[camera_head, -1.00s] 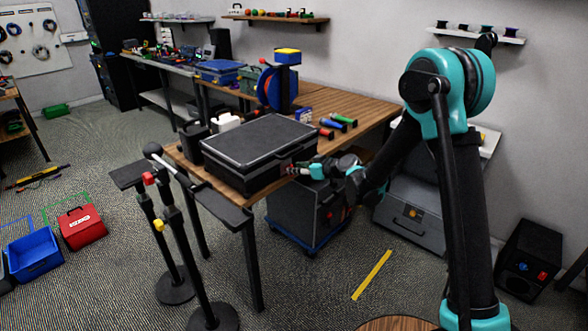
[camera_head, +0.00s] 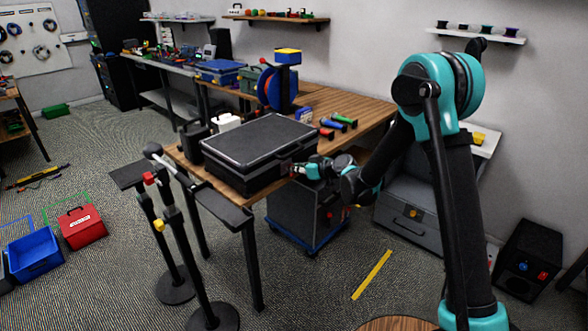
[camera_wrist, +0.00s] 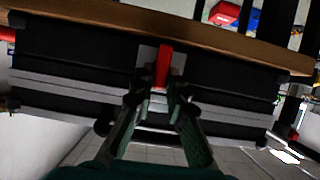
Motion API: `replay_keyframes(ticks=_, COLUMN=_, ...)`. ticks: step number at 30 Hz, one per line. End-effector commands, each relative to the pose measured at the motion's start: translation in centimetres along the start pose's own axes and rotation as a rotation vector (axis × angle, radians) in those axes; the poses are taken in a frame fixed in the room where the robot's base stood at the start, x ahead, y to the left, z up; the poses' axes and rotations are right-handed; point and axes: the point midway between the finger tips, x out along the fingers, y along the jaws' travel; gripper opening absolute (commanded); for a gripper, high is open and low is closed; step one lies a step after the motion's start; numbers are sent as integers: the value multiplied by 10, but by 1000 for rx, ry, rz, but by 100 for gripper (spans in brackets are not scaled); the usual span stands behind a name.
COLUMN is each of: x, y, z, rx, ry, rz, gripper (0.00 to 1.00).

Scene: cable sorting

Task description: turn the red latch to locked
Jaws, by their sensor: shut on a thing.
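The red latch (camera_wrist: 163,66) shows in the wrist view on a pale plate, on the side of the black case (camera_wrist: 75,65). My gripper (camera_wrist: 160,92) has its fingertips on either side of the latch's lower part and is shut on it. The latch looks roughly in line with the fingers. In the head view the black case (camera_head: 262,143) lies closed on the wooden table, and my gripper (camera_head: 297,168) is at its right side. The latch is mostly hidden by the gripper there.
The wooden table (camera_head: 368,108) also holds several coloured tools (camera_head: 338,122) behind the case. A grey wheeled cabinet (camera_head: 300,216) stands under my forearm. Black stands (camera_head: 175,225) are at the table's front left. Open floor lies in front.

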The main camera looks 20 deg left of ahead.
Motion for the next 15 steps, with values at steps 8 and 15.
replay_keyframes(ticks=8, x=0, y=2, z=0, rx=50, ry=0, rz=-21, gripper=0)
replay_keyframes(ticks=15, x=0, y=5, z=0, rx=193, ry=0, rz=-80, gripper=0)
